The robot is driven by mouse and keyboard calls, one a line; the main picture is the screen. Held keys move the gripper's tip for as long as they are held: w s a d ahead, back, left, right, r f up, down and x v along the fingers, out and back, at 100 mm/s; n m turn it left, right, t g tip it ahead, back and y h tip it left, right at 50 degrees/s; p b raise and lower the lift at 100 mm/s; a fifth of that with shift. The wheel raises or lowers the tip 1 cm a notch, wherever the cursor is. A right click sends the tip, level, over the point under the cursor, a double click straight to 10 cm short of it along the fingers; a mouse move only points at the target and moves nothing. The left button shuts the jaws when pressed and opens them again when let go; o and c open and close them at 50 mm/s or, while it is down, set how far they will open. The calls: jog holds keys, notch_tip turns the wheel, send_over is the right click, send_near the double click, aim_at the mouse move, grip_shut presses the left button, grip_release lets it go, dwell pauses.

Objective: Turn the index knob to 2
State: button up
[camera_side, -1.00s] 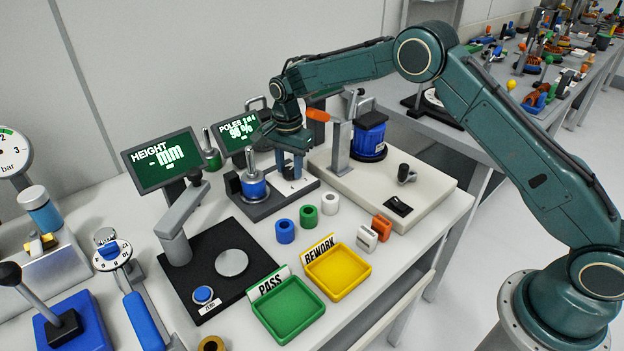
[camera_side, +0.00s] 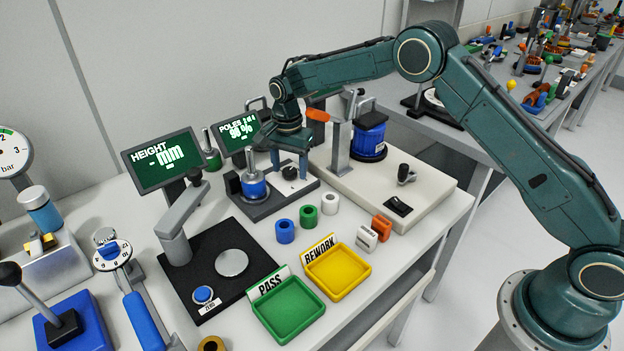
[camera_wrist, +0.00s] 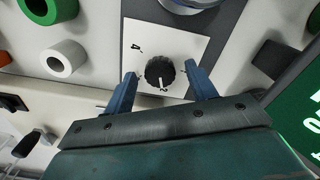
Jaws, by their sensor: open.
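The index knob (camera_wrist: 160,72) is a dark round knob on a white plate (camera_wrist: 185,45) in the wrist view. Its white pointer line points toward the bottom of the picture, at a small mark that looks like a 2 but is partly hidden. A 4 is printed at the plate's upper left. My gripper (camera_wrist: 161,75) is open, with one blue finger on each side of the knob and visible gaps between. In the side view my gripper (camera_side: 291,152) is just above the knob (camera_side: 290,173), which shows below the fingers.
A blue stator on a post (camera_side: 253,186) stands close left of the knob on the same dark base. Blue, green and white rings (camera_side: 308,215) lie in front. A screen reading POLES (camera_side: 236,131) stands behind. A beige fixture (camera_side: 420,200) is at right.

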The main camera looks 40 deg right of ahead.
aim_at(291, 171)
jog(key=n, duration=0.3)
jog(key=shift+n, duration=0.4)
jog(key=n, duration=0.3)
jog(key=shift+n, duration=0.4)
jog(key=n, duration=0.5)
jog(key=shift+r, duration=0.25)
jog(key=shift+t, duration=0.5)
jog(key=s+r, duration=0.1)
jog(key=r, duration=0.6)
jog(key=s+d+r, duration=0.1)
jog(key=s+r, duration=0.1)
jog(key=r, duration=0.4)
jog(key=s+d+r, duration=0.1)
jog(key=s+r, duration=0.1)
jog(key=r, duration=0.5)
jog(key=shift+s+r, duration=0.25)
jog(key=shift+r, duration=0.05)
jog(key=s+d+r+t, duration=0.1)
jog(key=s+d+r, duration=0.1)
jog(key=s+r, duration=0.4)
jog(key=shift+s, duration=1.85)
jog(key=shift+d, duration=0.1)
